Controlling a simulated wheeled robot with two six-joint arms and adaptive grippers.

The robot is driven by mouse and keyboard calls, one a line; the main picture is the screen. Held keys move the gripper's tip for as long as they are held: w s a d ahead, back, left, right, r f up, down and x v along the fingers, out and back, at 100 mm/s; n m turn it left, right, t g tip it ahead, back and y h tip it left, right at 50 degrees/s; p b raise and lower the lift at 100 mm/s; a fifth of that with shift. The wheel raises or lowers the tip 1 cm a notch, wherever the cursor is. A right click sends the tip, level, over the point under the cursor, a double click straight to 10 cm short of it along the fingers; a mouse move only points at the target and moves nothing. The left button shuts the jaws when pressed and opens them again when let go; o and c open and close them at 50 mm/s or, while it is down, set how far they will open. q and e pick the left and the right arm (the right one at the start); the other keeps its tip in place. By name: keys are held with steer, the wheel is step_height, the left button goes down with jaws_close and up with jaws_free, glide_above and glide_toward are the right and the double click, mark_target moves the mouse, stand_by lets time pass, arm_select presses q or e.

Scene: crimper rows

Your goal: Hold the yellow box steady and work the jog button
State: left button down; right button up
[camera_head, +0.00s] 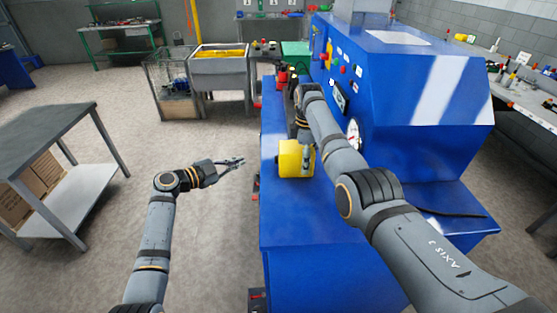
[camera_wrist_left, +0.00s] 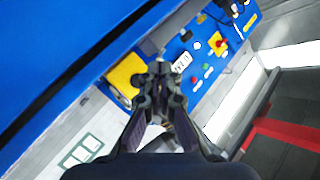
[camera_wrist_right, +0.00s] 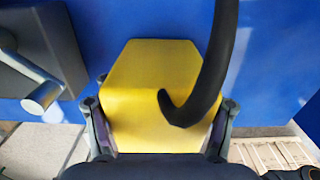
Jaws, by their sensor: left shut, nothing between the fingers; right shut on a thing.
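The yellow box (camera_head: 293,158) is at the left edge of the blue machine in the head view. My right gripper (camera_head: 307,156) is shut on it. In the right wrist view the yellow box (camera_wrist_right: 150,85) sits between the two fingers, with a black cable curving in front of it. My left gripper (camera_head: 238,162) is shut and empty, left of the box and apart from it. In the left wrist view its fingertips (camera_wrist_left: 160,70) are together, and a yellow shape (camera_wrist_left: 124,76) shows beside them. I cannot make out the jog button.
The blue machine (camera_head: 400,90) has a panel with buttons and a gauge; the left wrist view also shows a red button on yellow (camera_wrist_left: 218,43). A grey table (camera_head: 50,140) stands at left. The floor between it and the machine is clear.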

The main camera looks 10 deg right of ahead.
mark_target(276, 160)
arm_select(q)
steer(key=shift+s+a+r+n+t+y, duration=0.1)
steer(key=shift+a+n+t+y, duration=0.1)
steer(key=shift+n+t, duration=0.35)
steer(key=shift+a+r+n+t+y, duration=0.1)
steer(key=shift+a+n+t, duration=0.1)
steer(key=shift+n+t, duration=0.3)
steer(key=shift+f, duration=0.1)
steer(key=shift+s+d, duration=0.2)
steer(key=shift+d, duration=2)
steer(key=shift+s+d, duration=0.15)
steer(key=shift+d, duration=2.05)
steer(key=shift+d, duration=0.15)
steer(key=shift+d, duration=0.25)
